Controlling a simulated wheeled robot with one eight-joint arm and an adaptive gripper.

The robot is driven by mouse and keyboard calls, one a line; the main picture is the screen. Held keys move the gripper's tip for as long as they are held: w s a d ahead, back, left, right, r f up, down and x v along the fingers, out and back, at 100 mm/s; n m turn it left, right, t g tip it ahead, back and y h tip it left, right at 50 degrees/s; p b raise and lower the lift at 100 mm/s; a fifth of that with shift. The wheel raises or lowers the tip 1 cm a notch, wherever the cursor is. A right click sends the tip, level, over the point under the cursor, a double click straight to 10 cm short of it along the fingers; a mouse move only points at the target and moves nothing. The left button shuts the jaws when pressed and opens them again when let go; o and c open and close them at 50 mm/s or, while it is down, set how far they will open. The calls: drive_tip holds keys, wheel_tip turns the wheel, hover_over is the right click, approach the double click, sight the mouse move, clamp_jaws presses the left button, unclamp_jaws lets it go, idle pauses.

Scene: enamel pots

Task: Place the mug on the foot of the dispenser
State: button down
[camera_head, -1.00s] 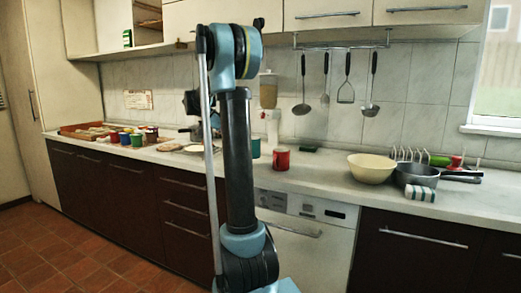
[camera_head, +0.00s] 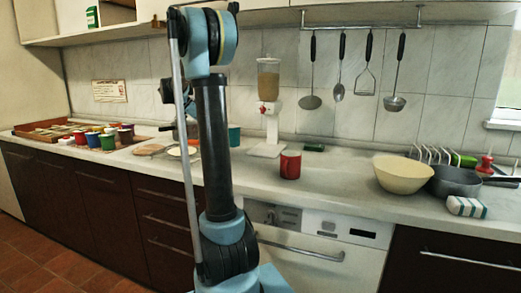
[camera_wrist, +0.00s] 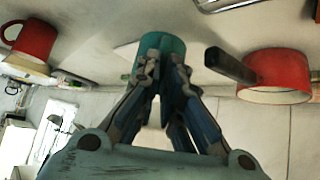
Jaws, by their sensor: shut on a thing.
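My gripper (camera_wrist: 164,72) is shut on a teal mug (camera_wrist: 160,46) in the wrist view. In the head view the teal mug (camera_head: 235,135) shows just right of my arm, which hides the gripper. The dispenser (camera_head: 268,83) stands against the tiled wall, right of the teal mug, with a clear tank of tan contents and a red tap. Its flat white foot (camera_head: 266,151) rests on the counter, with nothing seen on it. The held mug is apart from the foot and to its left.
A red mug (camera_head: 290,165) stands in front of the dispenser, to its right. A dark green item (camera_head: 313,147) lies behind it. A cream bowl (camera_head: 402,174) and a grey pan (camera_head: 455,181) are further right. A red pot with a black handle (camera_wrist: 277,72) shows in the wrist view.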

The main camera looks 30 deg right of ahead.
drive_tip(key=d+f, duration=0.1)
drive_tip(key=d, duration=0.5)
drive_tip(key=s+d+f, duration=0.1)
drive_tip(key=d, duration=0.4)
drive_tip(key=s+d+f, duration=0.1)
drive_tip(key=d, duration=0.5)
drive_tip(key=shift+d+f, duration=0.25)
drive_tip(key=shift+d, duration=0.1)
drive_tip(key=c, duration=1.7)
unclamp_jaws()
drive_tip(key=shift+s, duration=0.1)
drive_tip(key=v, duration=1.2)
drive_tip(key=shift+s+f, duration=0.1)
